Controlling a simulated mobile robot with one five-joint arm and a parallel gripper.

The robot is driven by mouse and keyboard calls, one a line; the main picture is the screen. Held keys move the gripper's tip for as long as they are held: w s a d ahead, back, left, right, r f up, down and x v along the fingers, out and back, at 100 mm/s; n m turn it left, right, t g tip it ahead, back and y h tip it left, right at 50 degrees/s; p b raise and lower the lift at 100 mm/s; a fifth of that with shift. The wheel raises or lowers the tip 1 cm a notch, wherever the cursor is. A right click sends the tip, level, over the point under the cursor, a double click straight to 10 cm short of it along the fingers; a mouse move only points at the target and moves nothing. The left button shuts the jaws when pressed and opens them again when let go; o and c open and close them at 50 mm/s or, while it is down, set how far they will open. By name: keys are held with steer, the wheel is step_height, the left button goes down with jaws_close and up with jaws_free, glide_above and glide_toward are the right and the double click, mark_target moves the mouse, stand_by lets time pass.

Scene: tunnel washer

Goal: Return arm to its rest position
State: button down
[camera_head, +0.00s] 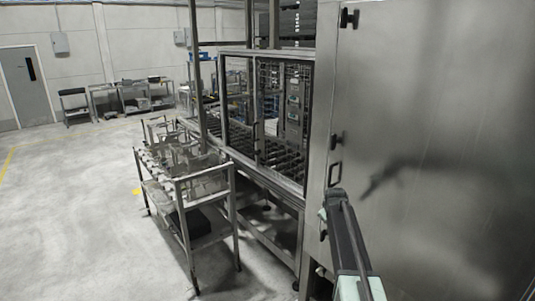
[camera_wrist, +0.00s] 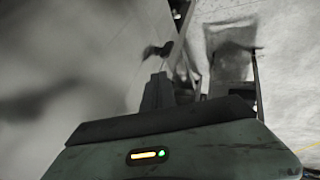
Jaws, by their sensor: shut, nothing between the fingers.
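My gripper (camera_wrist: 158,84) shows in the wrist view as dark fingers beyond the wrist housing, held together with nothing between them. In the head view my arm reaches up from the bottom edge, right of centre, in front of the washer's steel panel (camera_head: 440,110). The fingertips cannot be made out clearly there. The panel's handle (camera_head: 334,174) is just above the visible end of the arm. In the wrist view the grey panel fills the left side, and I cannot tell how close the fingers are to it.
A metal trolley (camera_head: 187,182) with racks stands left of the washer. A roller conveyor behind a glazed frame (camera_head: 223,100) runs along the washer's side. Open concrete floor (camera_head: 75,220) lies to the left. Benches and a grey door (camera_head: 24,85) are at the back.

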steer(key=s+a+f+g+y+b, duration=0.1)
steer(key=s+a+f+g+b, duration=0.1)
steer(key=s+a+f+b, duration=1.2)
steer(key=s+a+f+m+g, duration=0.2)
steer(key=s+f, duration=0.1)
steer(key=s, duration=0.8)
steer(key=s+a+f+m+g+y, duration=0.1)
steer(key=s+a+f+m+g, duration=0.1)
steer(key=s, duration=0.9)
steer(key=shift+s+f+m+g, duration=0.3)
steer(key=shift+f+m+g, duration=0.1)
steer(key=shift+f+m, duration=0.5)
